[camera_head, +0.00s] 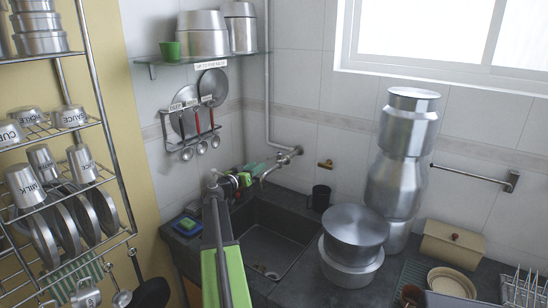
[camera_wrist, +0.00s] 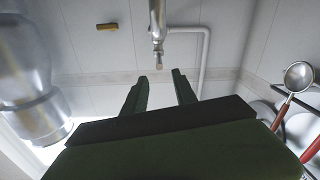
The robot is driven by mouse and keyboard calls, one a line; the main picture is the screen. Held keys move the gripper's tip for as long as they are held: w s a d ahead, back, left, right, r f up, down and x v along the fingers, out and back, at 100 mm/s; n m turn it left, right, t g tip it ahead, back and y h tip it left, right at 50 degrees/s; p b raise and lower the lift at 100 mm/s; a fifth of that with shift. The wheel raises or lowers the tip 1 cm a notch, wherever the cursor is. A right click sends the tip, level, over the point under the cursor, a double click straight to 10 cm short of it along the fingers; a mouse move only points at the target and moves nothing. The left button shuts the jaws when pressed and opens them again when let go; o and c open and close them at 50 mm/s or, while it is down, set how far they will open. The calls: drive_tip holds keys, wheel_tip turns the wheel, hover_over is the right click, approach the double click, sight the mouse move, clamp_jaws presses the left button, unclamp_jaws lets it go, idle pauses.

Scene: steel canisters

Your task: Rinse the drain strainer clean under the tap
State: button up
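The tap (camera_head: 275,167) juts from the wall over the dark sink (camera_head: 284,216). It also shows in the wrist view (camera_wrist: 157,30), beyond my fingertips. A small round metal piece with brownish bits (camera_head: 262,269) lies low in the sink; it looks like the drain or its strainer, but I cannot tell which. My gripper (camera_head: 257,168) is beside the tap, above the sink's back left. In the wrist view my gripper (camera_wrist: 160,75) has its two dark green fingers apart, with nothing seen between them. I see no water running.
A black mug (camera_head: 320,198) stands right of the sink. Large steel pots (camera_head: 355,233) and stacked canisters (camera_head: 398,185) crowd the counter there. A utensil rail (camera_head: 190,140) hangs behind at left. A green-and-blue sponge-like item (camera_head: 187,225) lies left of the sink.

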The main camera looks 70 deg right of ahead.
drive_tip(key=x, duration=1.3)
drive_tip(key=shift+s+d+f, duration=0.1)
clamp_jaws()
idle(0.8)
